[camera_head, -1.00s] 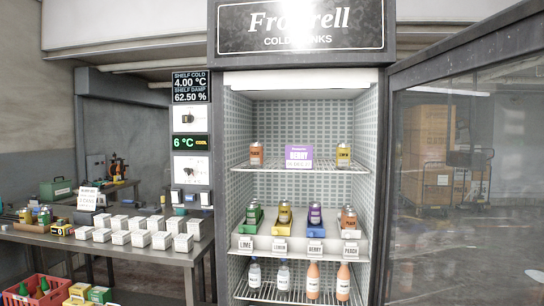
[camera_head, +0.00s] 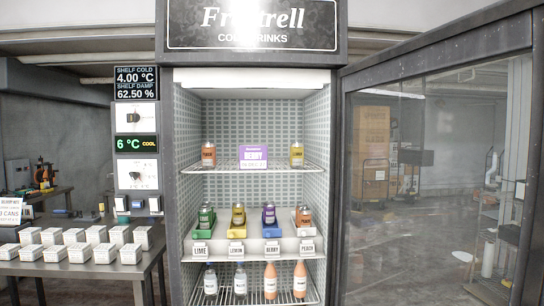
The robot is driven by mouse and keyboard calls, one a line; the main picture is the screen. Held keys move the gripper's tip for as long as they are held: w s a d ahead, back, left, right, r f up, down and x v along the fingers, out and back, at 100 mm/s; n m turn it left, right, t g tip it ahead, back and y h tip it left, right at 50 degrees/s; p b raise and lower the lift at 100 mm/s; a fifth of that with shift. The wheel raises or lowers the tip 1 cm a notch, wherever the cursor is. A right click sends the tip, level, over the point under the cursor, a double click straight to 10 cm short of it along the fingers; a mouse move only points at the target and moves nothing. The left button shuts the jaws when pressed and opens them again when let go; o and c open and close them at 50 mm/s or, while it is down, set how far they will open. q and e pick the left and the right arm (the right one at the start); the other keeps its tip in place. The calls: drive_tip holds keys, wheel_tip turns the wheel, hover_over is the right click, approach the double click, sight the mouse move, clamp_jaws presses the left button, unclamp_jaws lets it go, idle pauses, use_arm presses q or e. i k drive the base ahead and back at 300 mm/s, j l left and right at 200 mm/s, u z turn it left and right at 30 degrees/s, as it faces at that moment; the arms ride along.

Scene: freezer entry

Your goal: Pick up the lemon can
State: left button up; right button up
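A yellow lemon can (camera_head: 238,215) stands on the middle shelf of the open cooler, in the slot behind the LEMON label (camera_head: 237,248). A green lime can (camera_head: 206,218) is to its left, and a purple berry can (camera_head: 269,215) is to its right. Another yellow can (camera_head: 296,155) stands at the right of the top shelf; its label is too small to read surely. Neither of my grippers shows in the head view.
The glass door (camera_head: 435,180) stands open to the right of the cooler. A metal table (camera_head: 90,268) with several white boxes (camera_head: 75,237) is at the left. Bottles (camera_head: 270,281) stand on the bottom shelf, and a purple BERRY sign (camera_head: 253,157) is on the top shelf.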

sight(297, 148)
drive_tip(key=i+j+z, duration=0.1)
drive_tip(key=z, duration=0.35)
drive_tip(key=i+j+z, duration=0.1)
drive_tip(key=z, duration=0.4)
drive_tip(key=j+z, duration=0.1)
drive_tip(key=z, duration=0.35)
drive_tip(key=i+j+z, duration=0.1)
drive_tip(key=j+z, duration=0.2)
drive_tip(key=j, duration=0.15)
drive_tip(key=j+z, duration=0.3)
drive_tip(key=j, duration=0.2)
drive_tip(key=j+z, duration=0.25)
drive_tip(key=j, duration=0.7)
